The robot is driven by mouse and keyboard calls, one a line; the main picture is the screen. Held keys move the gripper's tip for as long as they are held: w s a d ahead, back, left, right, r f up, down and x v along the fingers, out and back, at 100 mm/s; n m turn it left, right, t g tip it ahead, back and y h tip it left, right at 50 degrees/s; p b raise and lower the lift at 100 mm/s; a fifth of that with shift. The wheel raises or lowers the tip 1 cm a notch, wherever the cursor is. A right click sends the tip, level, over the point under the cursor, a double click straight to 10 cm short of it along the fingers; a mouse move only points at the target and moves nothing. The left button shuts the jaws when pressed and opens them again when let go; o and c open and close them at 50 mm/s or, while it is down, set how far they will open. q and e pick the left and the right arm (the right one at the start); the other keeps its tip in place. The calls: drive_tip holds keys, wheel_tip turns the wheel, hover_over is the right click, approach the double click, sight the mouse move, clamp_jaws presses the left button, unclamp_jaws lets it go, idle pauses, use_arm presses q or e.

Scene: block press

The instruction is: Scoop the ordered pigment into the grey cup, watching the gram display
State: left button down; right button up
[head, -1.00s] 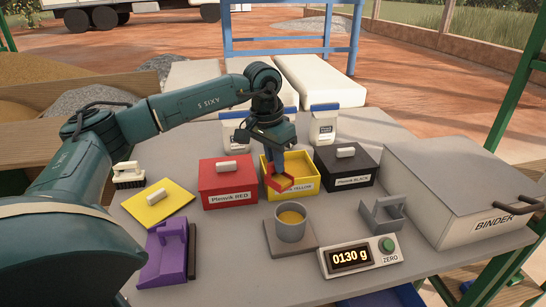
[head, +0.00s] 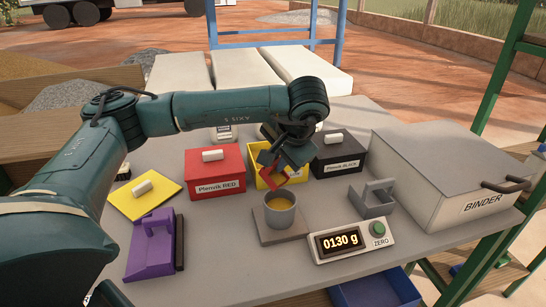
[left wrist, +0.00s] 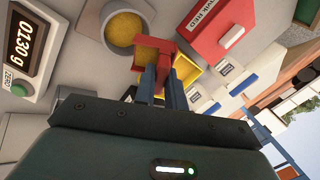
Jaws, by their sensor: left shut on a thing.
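My left gripper (head: 286,158) is shut on a red scoop (head: 273,179) and holds it tilted, between the yellow pigment box and the grey cup in the head view. The gram display (head: 339,242) reads 0130 g. The open yellow box (head: 259,178) is partly hidden by my gripper. My right gripper is not in view.
A closed red box (head: 214,172) and black box (head: 338,154) flank the yellow one. A yellow lid (head: 140,204), purple tool (head: 152,248), grey handled piece (head: 372,200) and large BINDER box (head: 440,180) stand around the scale.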

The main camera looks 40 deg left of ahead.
use_arm(q)
drive_tip(key=shift+s+d+f+m+t+y+p, duration=0.2)
drive_tip(key=shift+d+t+y+p, duration=0.1)
drive_tip(key=shift+d+y+p, duration=0.75)
drive_tip(key=shift+s+d+f+m+t+y+p, duration=0.25)
drive_tip(key=shift+d+y+p, duration=0.4)
drive_tip(key=shift+y+p, duration=0.65)
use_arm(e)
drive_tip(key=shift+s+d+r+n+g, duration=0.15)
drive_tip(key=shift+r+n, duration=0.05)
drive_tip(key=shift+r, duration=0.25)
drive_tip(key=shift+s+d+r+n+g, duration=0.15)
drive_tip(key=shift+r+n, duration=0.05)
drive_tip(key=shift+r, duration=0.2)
use_arm(q)
drive_tip(key=shift+w+y, duration=0.15)
drive_tip(key=shift+y, duration=0.1)
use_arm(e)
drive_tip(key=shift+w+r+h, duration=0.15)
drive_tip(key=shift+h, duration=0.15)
